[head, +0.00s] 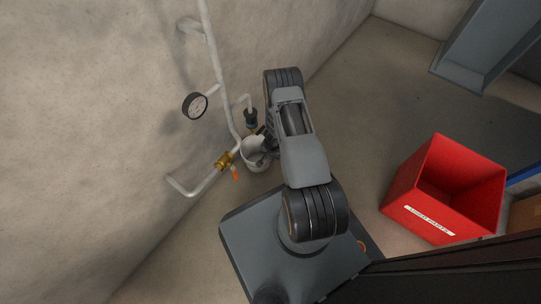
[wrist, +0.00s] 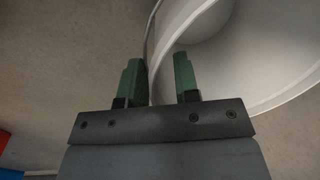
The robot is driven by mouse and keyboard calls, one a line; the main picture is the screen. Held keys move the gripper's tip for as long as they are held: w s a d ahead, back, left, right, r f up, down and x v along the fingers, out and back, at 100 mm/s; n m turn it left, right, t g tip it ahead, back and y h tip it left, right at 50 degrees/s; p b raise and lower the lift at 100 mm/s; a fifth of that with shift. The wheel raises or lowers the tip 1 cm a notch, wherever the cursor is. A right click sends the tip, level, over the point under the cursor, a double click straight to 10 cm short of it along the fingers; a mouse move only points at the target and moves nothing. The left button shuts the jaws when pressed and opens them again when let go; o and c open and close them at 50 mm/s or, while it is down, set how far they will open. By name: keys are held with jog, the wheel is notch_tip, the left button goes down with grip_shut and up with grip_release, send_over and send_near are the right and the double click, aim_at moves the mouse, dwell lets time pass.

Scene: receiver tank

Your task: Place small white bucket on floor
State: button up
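The small white bucket (head: 254,158) is beside the concrete wall, below the pipework. I cannot tell whether its base touches the floor. In the wrist view its curved white rim (wrist: 163,62) and pale inside fill the upper right. My gripper (wrist: 159,80) has two green fingers standing apart, one on each side of the rim. A gap shows between the rim and the right finger; the left finger is close to the wall, and contact is unclear. In the head view my gripper (head: 264,138) is mostly hidden by my arm.
White pipes (head: 222,75) run down the wall, with a gauge (head: 195,105), a brass valve (head: 224,160) and a dark fitting (head: 251,118) close to the bucket. A red bin (head: 425,190) stands at right. Bare floor (head: 365,110) lies between it and the wall.

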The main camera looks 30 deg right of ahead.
notch_tip(320, 180, up, 12)
jog(key=s+p, duration=0.1)
jog(key=p, duration=0.4)
jog(key=shift+d, duration=0.45)
